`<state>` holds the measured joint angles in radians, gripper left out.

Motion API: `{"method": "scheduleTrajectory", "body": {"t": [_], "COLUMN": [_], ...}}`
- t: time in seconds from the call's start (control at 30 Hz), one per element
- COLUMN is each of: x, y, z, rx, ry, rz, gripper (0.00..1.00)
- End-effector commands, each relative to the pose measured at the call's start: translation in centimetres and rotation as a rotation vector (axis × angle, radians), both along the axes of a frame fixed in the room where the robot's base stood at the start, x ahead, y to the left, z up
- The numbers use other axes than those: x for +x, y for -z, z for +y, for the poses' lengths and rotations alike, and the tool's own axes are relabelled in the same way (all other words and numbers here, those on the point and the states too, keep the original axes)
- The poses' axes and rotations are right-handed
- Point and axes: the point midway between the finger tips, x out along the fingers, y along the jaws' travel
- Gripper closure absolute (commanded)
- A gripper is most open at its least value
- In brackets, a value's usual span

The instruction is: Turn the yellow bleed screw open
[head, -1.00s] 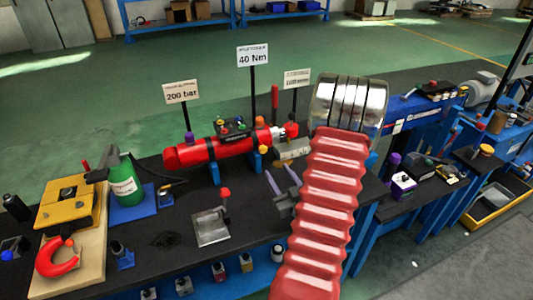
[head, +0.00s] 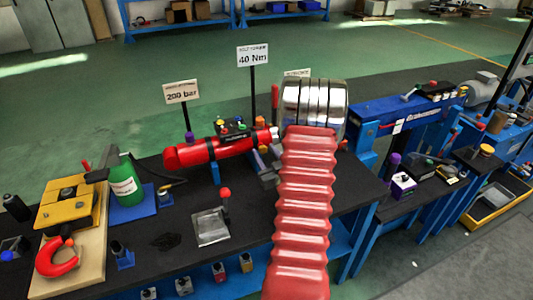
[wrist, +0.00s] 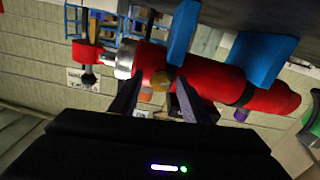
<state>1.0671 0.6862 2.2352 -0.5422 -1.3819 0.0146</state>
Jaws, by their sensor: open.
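The red cylinder (head: 195,152) lies across blue supports on the dark bench; it also shows in the wrist view (wrist: 205,76). A small yellow knob, which looks like the bleed screw (wrist: 159,83), sits on the cylinder's side near its silver end collar. My gripper (wrist: 155,88) is open, with one dark finger on each side of the yellow knob. I cannot tell whether the fingers touch it. In the head view my gripper (head: 266,160) is at the cylinder's right end, with my arm hiding part of that end.
A black block with coloured knobs (head: 233,128) sits on top of the cylinder. A metal tray with a red-knobbed lever (head: 212,227) stands in front. A green bottle (head: 124,181) stands left. Signs reading 200 bar (head: 181,93) and 40 Nm (head: 253,55) rise behind.

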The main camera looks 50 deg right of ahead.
Motion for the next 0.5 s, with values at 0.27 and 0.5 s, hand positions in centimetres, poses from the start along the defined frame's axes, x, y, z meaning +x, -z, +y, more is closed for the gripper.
{"method": "scheduleTrajectory", "body": {"t": [0.27, 0.5], "x": [-0.03, -0.05], "y": [0.0, 0.0], "z": [0.01, 0.01], "rx": [0.0, 0.0], "ry": [0.0, 0.0], "rz": [0.0, 0.0], "gripper": [0.63, 0.8]}}
